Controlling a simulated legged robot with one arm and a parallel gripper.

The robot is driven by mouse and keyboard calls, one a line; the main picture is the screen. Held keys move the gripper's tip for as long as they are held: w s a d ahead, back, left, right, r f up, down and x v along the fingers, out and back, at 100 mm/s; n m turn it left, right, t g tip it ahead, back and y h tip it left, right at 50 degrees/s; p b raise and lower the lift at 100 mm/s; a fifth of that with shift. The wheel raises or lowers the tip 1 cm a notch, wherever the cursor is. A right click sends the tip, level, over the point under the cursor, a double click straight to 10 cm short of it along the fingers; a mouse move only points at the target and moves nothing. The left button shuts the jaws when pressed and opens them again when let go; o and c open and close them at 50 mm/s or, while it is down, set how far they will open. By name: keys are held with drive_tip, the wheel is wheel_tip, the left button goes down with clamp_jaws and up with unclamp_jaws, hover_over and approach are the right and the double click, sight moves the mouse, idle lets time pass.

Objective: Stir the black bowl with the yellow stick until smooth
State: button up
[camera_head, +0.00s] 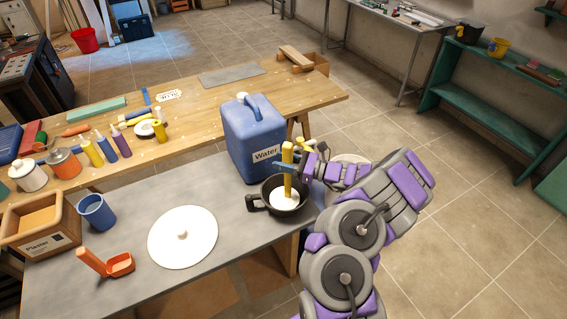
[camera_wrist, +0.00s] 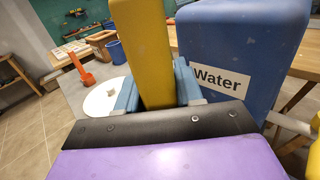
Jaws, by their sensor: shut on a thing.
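The black bowl (camera_head: 254,203) with side handles stands on the grey table near its right end. White material (camera_head: 284,203) shows inside it. The yellow stick (camera_head: 287,162) stands upright, its lower end in the bowl at the white material. My gripper (camera_head: 287,166) is shut on the stick's upper part, above the bowl. In the wrist view the yellow stick (camera_wrist: 142,50) sits between the blue fingers of my gripper (camera_wrist: 156,88). The bowl is hidden in the wrist view.
The blue Water canister (camera_head: 252,140) stands close behind the bowl. A white round lid (camera_head: 183,237), blue cup (camera_head: 97,212), orange scoop (camera_head: 120,264) and Plaster box (camera_head: 38,226) are to the left. A wooden bench (camera_head: 190,93) with paints and tools lies behind.

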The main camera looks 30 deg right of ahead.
sight(292, 150)
drive_tip(key=shift+r+p, duration=1.65)
drive_tip(key=shift+r, duration=1.25)
drive_tip(key=shift+w, duration=0.1)
drive_tip(key=shift+r+p, duration=1.65)
drive_tip(key=shift+r, duration=0.8)
